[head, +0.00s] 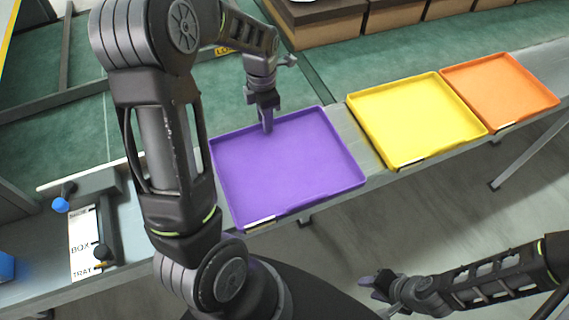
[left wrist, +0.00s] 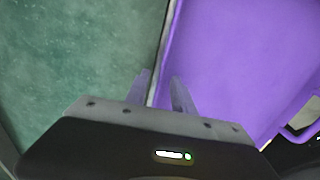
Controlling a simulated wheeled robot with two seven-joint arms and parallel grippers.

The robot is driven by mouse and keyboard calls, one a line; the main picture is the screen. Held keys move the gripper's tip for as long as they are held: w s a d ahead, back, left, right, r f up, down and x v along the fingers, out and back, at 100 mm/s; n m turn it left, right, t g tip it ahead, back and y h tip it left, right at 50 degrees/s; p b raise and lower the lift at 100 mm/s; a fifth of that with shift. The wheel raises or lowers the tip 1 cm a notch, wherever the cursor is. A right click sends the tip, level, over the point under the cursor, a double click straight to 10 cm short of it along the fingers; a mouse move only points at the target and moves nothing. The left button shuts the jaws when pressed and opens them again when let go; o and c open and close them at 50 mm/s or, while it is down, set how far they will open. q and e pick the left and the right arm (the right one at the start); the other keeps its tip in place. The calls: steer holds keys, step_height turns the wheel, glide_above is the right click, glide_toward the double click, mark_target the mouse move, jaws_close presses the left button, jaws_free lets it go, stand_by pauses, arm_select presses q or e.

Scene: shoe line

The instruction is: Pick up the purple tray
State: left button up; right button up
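The purple tray (head: 290,165) lies flat on the grey line table, the leftmost of three trays in the head view. My left gripper (head: 267,128) points down at the tray's far rim. In the left wrist view the two fingers of the left gripper (left wrist: 161,80) stand apart, with the rim of the purple tray (left wrist: 230,70) running between them. A gap shows between the right-hand finger and the rim. My right gripper (head: 376,285) is low at the bottom right, away from the trays; its finger opening is unclear.
A yellow tray (head: 415,118) and an orange tray (head: 500,90) lie to the right on the same table. Brown boxes (head: 320,25) stand behind. A labelled fixture (head: 98,225) with a blue knob is at the left. My left arm hides part of the table.

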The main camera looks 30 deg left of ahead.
arm_select(q)
jaws_close()
stand_by(1.4)
